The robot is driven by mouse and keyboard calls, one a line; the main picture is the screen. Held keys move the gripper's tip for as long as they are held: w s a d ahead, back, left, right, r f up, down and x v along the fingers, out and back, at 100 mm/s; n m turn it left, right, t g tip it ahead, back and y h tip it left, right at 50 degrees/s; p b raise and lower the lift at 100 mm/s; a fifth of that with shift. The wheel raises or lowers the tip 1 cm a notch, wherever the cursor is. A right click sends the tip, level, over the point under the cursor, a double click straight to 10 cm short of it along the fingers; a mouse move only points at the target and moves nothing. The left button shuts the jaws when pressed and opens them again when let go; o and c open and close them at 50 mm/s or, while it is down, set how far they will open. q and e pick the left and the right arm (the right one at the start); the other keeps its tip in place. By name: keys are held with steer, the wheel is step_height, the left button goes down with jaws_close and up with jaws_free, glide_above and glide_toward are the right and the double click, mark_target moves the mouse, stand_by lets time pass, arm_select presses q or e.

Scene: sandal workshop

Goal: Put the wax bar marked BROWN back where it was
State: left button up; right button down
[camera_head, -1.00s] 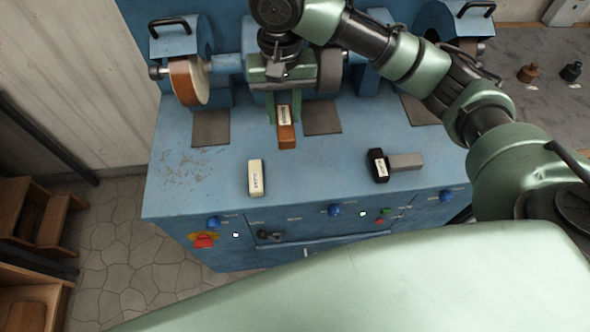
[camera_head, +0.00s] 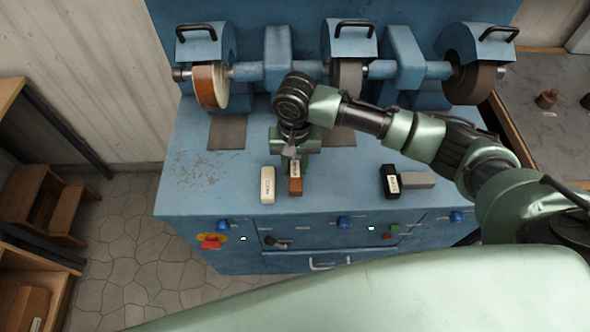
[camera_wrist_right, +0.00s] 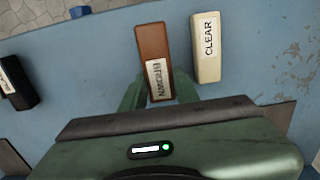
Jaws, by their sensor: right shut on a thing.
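The brown wax bar (camera_head: 296,186) has a white label that reads BROWN in the right wrist view (camera_wrist_right: 152,48). My right gripper (camera_head: 293,165) is shut on its labelled end, with a green finger on each side in the wrist view (camera_wrist_right: 159,88). The bar is over the front part of the blue machine's top (camera_head: 335,190), just right of the cream bar marked CLEAR (camera_head: 267,188) in the head view. A narrow gap separates the two bars. I cannot tell whether the brown bar touches the surface. My left gripper is not in view.
A black labelled bar (camera_head: 390,184) lies to the right, against a grey block (camera_head: 417,180). Wheels stand along the back, including a tan-rimmed one (camera_head: 211,86) and a dark one (camera_head: 472,80). The surface between the brown and black bars is clear.

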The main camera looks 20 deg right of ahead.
mark_target(295, 167)
step_height(295, 167, down, 3)
steer(key=shift+f, duration=0.1)
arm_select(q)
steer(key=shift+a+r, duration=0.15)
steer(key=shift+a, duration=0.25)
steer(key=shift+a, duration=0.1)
arm_select(e)
steer(key=shift+f, duration=0.1)
steer(key=c, duration=1.1)
jaws_free()
steer(key=shift+o, duration=0.2)
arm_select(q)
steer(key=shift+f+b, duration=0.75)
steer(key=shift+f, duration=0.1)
arm_select(e)
step_height(295, 167, up, 12)
steer(key=shift+r, duration=0.15)
